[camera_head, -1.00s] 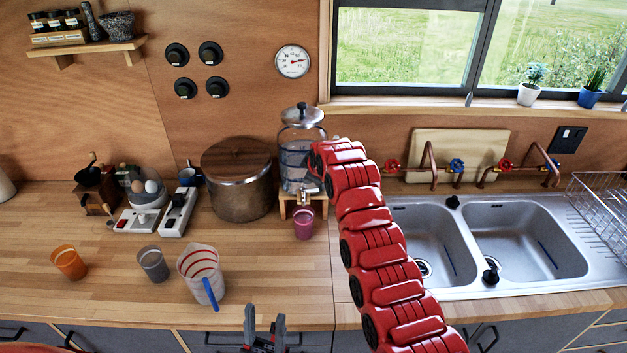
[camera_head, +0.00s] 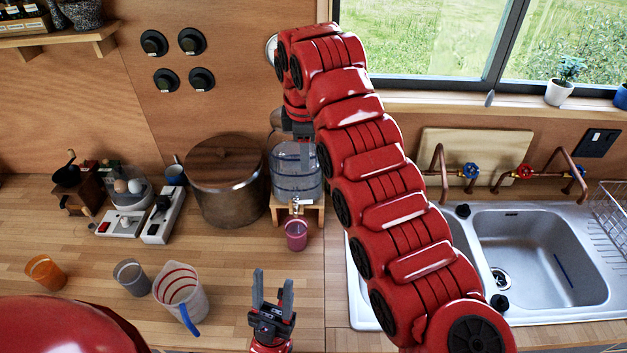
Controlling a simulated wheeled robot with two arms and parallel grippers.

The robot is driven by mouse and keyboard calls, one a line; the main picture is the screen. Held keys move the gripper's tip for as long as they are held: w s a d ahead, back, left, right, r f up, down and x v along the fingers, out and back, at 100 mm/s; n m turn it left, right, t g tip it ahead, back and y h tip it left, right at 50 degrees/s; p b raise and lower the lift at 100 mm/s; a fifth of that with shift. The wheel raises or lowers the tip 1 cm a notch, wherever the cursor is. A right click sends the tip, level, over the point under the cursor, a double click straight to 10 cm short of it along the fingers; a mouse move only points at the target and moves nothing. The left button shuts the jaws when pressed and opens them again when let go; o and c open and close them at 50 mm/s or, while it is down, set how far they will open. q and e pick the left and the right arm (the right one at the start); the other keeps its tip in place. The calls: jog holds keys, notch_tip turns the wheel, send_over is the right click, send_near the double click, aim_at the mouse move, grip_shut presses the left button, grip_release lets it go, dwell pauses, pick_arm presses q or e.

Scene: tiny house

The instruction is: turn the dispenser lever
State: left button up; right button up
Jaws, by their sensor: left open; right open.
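The glass dispenser (camera_head: 297,181) holds clear liquid and stands on a small wooden stand on the counter. Its tap and lever (camera_head: 296,206) face me at the lower front; the lever's exact angle is too small to tell. A magenta cup (camera_head: 296,234) is below the tap. My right gripper (camera_head: 304,155) points down at the top of the dispenser, above the lever and apart from it; it is open, and part of it and the dispenser's lid are hidden by my red arm. My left gripper (camera_head: 272,288) is open and empty, pointing up near the counter's front edge.
A large pot (camera_head: 228,190) with a wooden lid stands left of the dispenser. A measuring jug (camera_head: 184,292), a grey cup (camera_head: 131,277) and an orange cup (camera_head: 45,271) stand at the front left. The sink (camera_head: 537,250) is at the right. Counter between jug and magenta cup is clear.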

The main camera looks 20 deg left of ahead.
jog(key=p, duration=0.2)
send_near(307, 201)
jog(key=f, duration=0.5)
jog(key=shift+w+a, duration=0.1)
jog(key=shift+w, duration=0.25)
jog(key=shift+w+a+f+b, duration=0.1)
jog(key=shift+f+b, duration=0.4)
jog(key=shift+b, duration=0.35)
jog(key=shift+w+f+b, duration=0.25)
jog(key=shift+f+b, duration=0.4)
jog(key=shift+f, duration=0.2)
grip_shut()
